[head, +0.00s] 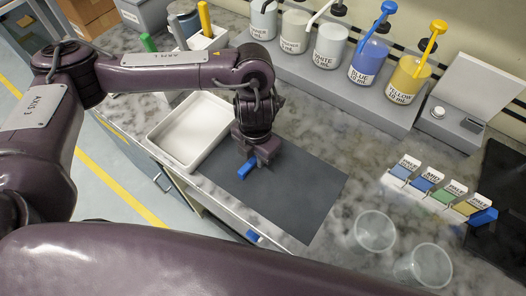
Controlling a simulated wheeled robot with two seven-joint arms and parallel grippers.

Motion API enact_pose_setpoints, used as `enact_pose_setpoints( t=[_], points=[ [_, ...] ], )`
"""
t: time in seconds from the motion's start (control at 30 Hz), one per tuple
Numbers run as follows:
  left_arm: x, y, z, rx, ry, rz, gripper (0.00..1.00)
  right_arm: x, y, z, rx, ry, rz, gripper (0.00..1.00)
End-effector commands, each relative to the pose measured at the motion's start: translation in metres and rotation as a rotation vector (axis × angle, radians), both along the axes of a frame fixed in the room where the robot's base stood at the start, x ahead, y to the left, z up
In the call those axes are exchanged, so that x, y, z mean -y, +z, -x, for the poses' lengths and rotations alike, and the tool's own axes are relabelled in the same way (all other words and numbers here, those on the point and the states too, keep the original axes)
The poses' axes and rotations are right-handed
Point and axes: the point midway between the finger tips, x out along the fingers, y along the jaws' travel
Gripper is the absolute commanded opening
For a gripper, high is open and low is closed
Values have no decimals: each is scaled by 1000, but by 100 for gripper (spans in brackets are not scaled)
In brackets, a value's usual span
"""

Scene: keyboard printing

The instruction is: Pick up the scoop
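My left gripper (260,153) points down over the left part of the dark grey mat (290,200), just right of the white tray. A small blue piece (246,169) shows at its fingertips, over the mat. I cannot tell whether this piece is part of a scoop or part of the gripper, nor whether the fingers are closed on it. No scoop shape shows clearly; its bowl may be hidden by the gripper. My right gripper is not in view.
A white tray (190,132) lies left of the mat. Labelled pump bottles, including blue (367,60) and yellow (408,78), stand on a grey riser behind. Two clear cups (374,232) stand front right, near colour cards (432,182). The mat's right half is clear.

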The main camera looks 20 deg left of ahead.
Motion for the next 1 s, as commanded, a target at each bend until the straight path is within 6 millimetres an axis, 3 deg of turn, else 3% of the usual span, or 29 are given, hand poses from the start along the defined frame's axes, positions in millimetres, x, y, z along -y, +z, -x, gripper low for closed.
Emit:
enact_pose_setpoints(
  t=[0.1,0.47,0.67,0.77,1.0],
  points=[
    [0,0,0,0,0,0,0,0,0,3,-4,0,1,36],
    [0,1,0,0,0,0,0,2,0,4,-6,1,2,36],
    [0,11,-1,4,-1,1,0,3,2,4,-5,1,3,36],
    [0,24,-2,5,-3,0,0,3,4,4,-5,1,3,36],
    [0,87,-3,12,-2,-1,0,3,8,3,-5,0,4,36]
  ],
)
